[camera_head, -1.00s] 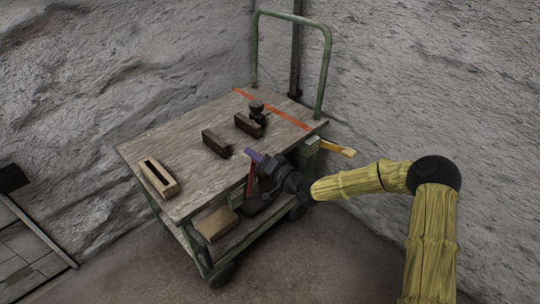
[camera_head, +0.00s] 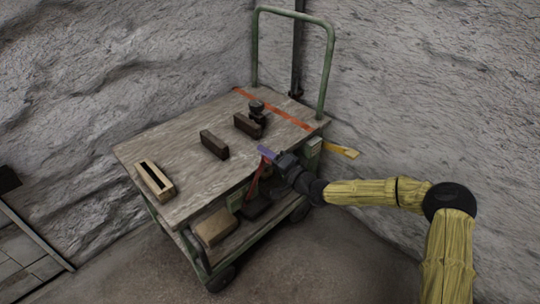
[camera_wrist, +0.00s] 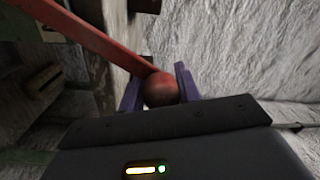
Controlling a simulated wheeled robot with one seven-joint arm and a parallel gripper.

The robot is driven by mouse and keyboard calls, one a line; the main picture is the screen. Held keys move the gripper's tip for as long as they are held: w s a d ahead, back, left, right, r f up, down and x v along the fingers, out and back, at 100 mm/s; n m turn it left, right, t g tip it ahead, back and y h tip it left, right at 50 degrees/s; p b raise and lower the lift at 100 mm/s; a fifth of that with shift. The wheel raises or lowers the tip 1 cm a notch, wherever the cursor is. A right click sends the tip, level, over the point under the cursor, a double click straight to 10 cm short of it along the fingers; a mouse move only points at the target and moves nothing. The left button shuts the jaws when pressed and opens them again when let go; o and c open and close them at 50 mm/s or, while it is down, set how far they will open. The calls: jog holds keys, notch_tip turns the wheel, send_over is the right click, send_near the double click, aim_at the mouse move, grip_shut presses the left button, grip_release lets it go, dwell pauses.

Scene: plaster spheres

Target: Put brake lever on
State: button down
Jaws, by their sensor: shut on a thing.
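The brake lever (camera_head: 254,184) is a red bar on the near side of a wooden-topped cart. It leans, with its upper end toward the right. In the wrist view the red lever (camera_wrist: 95,38) ends in a dark red ball knob (camera_wrist: 160,91). My gripper (camera_head: 267,155) is at the lever's upper end, by the near edge of the cart top. Its purple fingers stand on both sides of the knob and are shut on it. The lever's foot is hard to make out in the shade under the top.
The cart top (camera_head: 190,190) carries a slotted wooden box (camera_head: 155,180), dark blocks (camera_head: 214,145) and a small dark round-topped item (camera_head: 257,108). A box (camera_head: 215,227) sits on the lower shelf. A yellow piece (camera_head: 342,151) sticks out at right. Rough walls stand behind.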

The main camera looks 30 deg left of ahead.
jog(key=shift+s, duration=0.1)
jog(key=c, duration=1.1)
grip_release()
jog(key=shift+o, duration=0.2)
jog(key=shift+d, duration=0.1)
jog(key=shift+d, duration=0.35)
jog(key=p+v, duration=0.3)
jog(key=v, duration=1.3)
jog(key=shift+d, duration=0.25)
jog(key=shift+f, duration=0.1)
